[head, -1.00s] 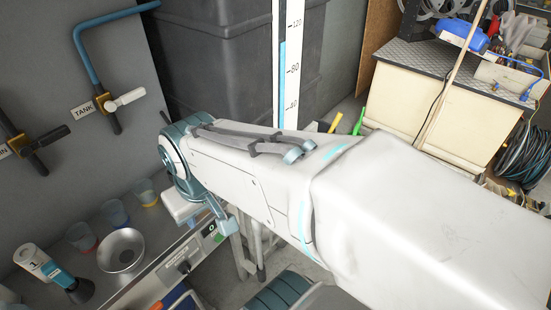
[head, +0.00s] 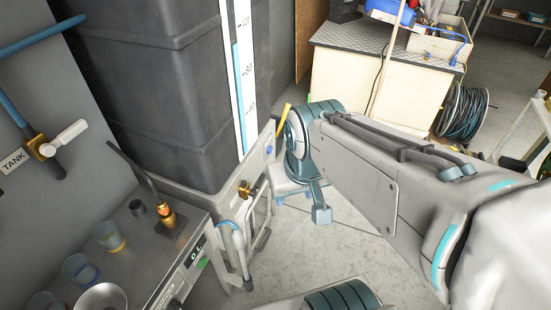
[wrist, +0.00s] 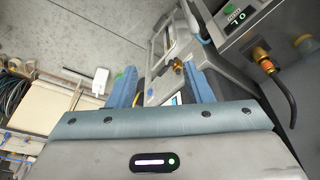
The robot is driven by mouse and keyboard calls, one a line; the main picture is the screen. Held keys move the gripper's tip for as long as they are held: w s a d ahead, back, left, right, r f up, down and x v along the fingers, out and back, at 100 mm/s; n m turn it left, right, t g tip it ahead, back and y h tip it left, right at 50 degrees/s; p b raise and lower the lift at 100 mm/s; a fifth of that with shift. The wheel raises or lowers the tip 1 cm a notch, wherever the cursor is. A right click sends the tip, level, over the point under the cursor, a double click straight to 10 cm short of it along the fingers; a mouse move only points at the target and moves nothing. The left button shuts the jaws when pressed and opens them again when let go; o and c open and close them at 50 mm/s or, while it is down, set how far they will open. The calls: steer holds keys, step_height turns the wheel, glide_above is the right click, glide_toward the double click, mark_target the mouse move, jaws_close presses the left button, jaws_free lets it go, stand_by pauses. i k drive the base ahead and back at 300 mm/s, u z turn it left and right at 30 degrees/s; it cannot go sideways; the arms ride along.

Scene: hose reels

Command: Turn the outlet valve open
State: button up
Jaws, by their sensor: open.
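A small brass valve or fitting (head: 247,190) sits low on the front of the grey stand under the dark tank (head: 160,90). I cannot make out its handle position. It shows in the wrist view (wrist: 178,66), ahead of and between my fingertips. My gripper (wrist: 162,88) is open and empty, with its two blue fingers apart and not visibly touching anything. In the head view the arm's end is right of the stand, its fingers mostly hidden. Another valve (head: 50,147) with a white handle is on the wall panel beside the TANK label.
A grey-blue hose with a nozzle (head: 238,255) hangs beside the stand. A bench (head: 165,235) with cups and a brass-based spout (head: 167,215) stands at the left. A cream cabinet (head: 360,82) and a coiled hose (head: 462,112) are behind.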

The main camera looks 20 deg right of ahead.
mark_target(253, 192)
steer(key=z, duration=0.05)
steer(key=k, duration=0.5)
steer(key=z, duration=0.2)
steer(key=i, duration=0.6)
steer(key=u, duration=0.7)
steer(key=i, duration=0.45)
steer(key=u, duration=0.5)
